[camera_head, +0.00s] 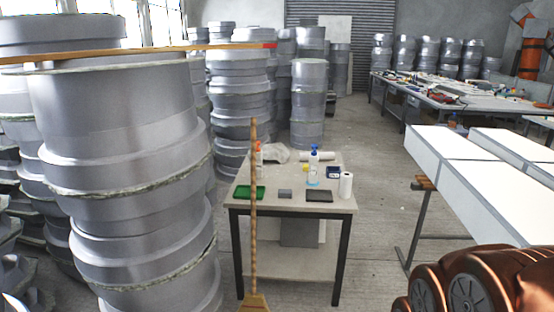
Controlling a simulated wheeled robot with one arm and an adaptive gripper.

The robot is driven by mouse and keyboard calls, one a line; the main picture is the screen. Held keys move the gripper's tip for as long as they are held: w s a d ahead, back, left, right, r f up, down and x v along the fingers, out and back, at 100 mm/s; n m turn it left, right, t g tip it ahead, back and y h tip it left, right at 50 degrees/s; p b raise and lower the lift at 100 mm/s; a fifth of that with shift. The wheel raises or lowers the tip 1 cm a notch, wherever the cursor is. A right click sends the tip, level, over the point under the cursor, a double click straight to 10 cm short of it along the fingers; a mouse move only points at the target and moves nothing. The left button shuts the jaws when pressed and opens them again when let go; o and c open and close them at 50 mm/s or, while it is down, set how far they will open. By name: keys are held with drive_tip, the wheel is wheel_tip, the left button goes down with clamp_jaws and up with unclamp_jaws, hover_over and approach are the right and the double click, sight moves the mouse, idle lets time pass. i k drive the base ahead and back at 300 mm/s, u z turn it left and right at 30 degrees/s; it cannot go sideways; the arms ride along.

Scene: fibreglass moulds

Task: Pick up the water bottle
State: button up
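A small work table (290,205) stands in the middle of the floor. On its top, near the back, is a clear-white bottle with a blue top (314,155), upright; it looks most like the water bottle, but it is too small to be sure. A white bottle with an orange-red top (259,153) stands at the back left, partly behind the broom handle. Copper-coloured rounded parts of my arm fill the lower right corner. My gripper's fingers are not in view, and nothing of mine touches the table.
The table also holds a green tray (248,192), a dark tray (319,195) and a white roll (346,185). A broom (254,210) stands upright before it. Stacked grey moulds (130,160) crowd the left; white-topped benches (455,170) line the right. Floor between table and benches is clear.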

sight(313, 164)
drive_tip(key=u, duration=0.35)
drive_tip(key=i, duration=1.75)
drive_tip(key=u, duration=0.45)
drive_tip(key=i, duration=0.7)
drive_tip(key=z, duration=0.05)
